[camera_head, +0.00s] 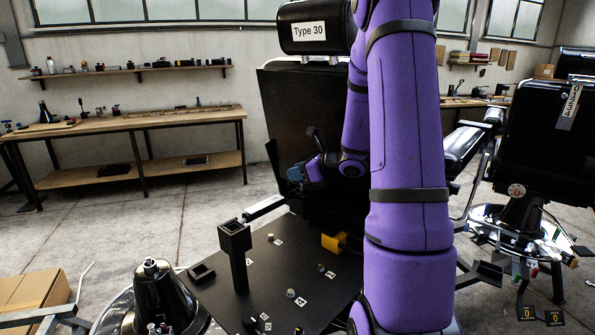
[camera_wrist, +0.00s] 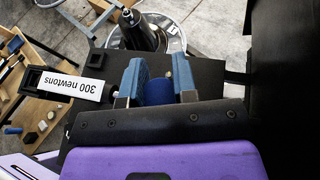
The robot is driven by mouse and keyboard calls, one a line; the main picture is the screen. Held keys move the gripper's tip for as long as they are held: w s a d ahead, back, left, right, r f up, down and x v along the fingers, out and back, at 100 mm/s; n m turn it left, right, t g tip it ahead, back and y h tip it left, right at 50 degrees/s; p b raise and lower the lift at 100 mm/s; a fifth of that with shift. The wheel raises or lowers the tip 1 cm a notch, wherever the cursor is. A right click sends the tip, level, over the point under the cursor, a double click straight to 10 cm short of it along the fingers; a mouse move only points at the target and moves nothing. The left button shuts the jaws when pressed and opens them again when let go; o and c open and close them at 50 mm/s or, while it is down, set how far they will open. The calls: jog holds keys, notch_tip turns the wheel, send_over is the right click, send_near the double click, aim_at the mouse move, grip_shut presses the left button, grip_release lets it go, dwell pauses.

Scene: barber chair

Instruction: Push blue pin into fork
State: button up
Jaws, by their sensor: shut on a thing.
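In the wrist view, my gripper (camera_wrist: 156,72) has two blue finger pads closed on a blue rounded piece (camera_wrist: 158,92), which I take to be the blue pin. Only part of it shows between the pads; the hand's dark edge hides the rest. In the head view, my gripper (camera_head: 302,173) is small, beside the dark chair back and above the black plate. The pin cannot be made out there. I cannot pick out the fork for sure in either view.
A black plate (camera_head: 262,262) with numbered labels carries a square black post (camera_head: 236,262) and a yellow block (camera_head: 333,243). A white "300 newtons" label (camera_wrist: 75,85) lies left of my fingers. The black chair back (camera_head: 290,112) stands close by. A workbench (camera_head: 130,122) stands behind.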

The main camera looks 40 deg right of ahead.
aim_at(297, 191)
jog(key=shift+f, duration=1.8)
jog(key=o, duration=1)
jog(key=shift+o, duration=0.2)
jog(key=v, duration=0.7)
jog(key=shift+s, duration=0.25)
jog(key=shift+r, duration=0.1)
